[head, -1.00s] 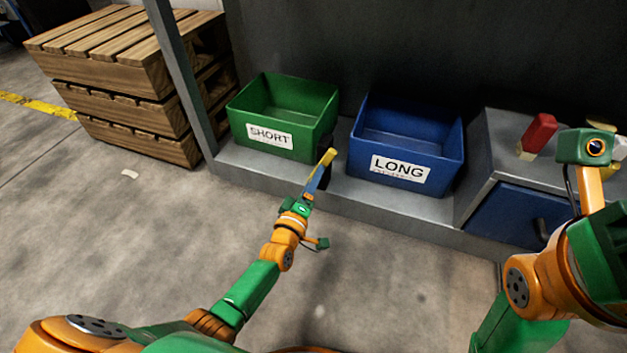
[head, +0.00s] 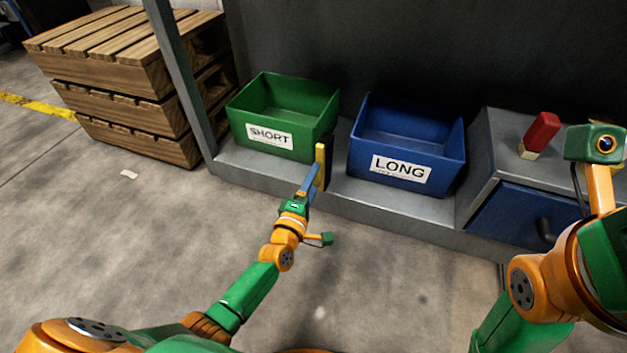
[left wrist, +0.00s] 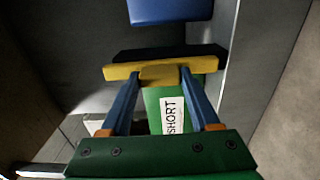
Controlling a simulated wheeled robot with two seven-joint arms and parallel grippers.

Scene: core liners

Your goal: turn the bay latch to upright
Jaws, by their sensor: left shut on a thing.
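The bay latch is a yellow bar (head: 321,155) in front of the shelf edge, between the green and blue bins. In the head view it stands about upright. My left gripper (head: 315,172) is shut on it, with blue fingers reaching up from the lower left. In the left wrist view the yellow bar (left wrist: 118,72) lies across the picture, with the fingertips (left wrist: 158,73) on either side of its middle block. A dark plate (left wrist: 150,54) shows just behind the bar. My right arm is at the right of the head view, but its fingers are not seen.
A green bin (head: 310,140) labelled SHORT and a blue bin (head: 450,170) labelled LONG stand on the grey shelf (head: 375,205). A red-and-white block (head: 540,133) sits on a cabinet with a blue drawer (head: 515,217). Wooden pallets (head: 130,85) are stacked at left. The floor in front is clear.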

